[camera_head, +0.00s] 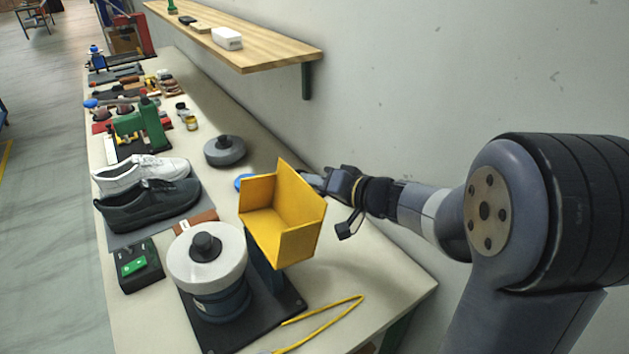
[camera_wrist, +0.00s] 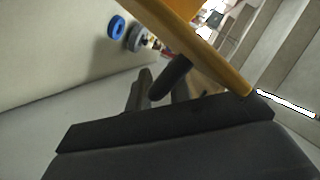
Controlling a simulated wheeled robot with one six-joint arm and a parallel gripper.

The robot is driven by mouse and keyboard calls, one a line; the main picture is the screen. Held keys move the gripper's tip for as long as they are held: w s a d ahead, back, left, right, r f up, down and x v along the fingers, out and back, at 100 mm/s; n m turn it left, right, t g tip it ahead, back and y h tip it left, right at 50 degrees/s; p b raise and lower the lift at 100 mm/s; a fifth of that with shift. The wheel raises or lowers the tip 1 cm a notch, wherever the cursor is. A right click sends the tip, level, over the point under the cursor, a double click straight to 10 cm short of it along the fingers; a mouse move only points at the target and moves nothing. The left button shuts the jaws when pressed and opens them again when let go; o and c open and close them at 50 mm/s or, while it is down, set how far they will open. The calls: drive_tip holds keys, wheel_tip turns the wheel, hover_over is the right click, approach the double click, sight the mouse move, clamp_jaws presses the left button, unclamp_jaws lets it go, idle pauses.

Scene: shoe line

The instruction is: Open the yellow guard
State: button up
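The yellow guard (camera_head: 283,215) is a bent sheet with several flat sides, standing beside the machine with the white round top (camera_head: 207,268). In the wrist view its yellow panel (camera_wrist: 205,48) runs diagonally across the top. A dark round handle (camera_wrist: 171,77) sticks out from that panel. My gripper (camera_head: 318,180) is on the far side of the guard in the head view, its tips partly hidden by it. In the wrist view my fingers (camera_wrist: 160,92) are apart, with the handle's end between them. Whether they press on it cannot be told.
Two shoes (camera_head: 148,190) lie on a grey mat left of the machine. A grey disc (camera_head: 225,151) and a blue round thing (camera_head: 243,182) lie behind the guard. A yellow strip or cable (camera_head: 335,307) lies in front. A wooden shelf (camera_head: 262,52) is on the wall.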

sight(294, 173)
drive_tip(key=shift+c, duration=0.4)
clamp_jaws()
drive_tip(key=shift+s+a+r+n+h+b, duration=0.4)
drive_tip(key=shift+r+b, duration=0.3)
drive_tip(key=shift+b, duration=0.35)
drive_tip(key=shift+s+a+r+n+h+b, duration=0.1)
drive_tip(key=shift+s+a+r+n+b, duration=0.1)
drive_tip(key=shift+a+r+n+b, duration=0.65)
drive_tip(key=shift+d+f+m, duration=0.15)
drive_tip(key=shift+d+m, duration=0.2)
drive_tip(key=shift+m, duration=0.1)
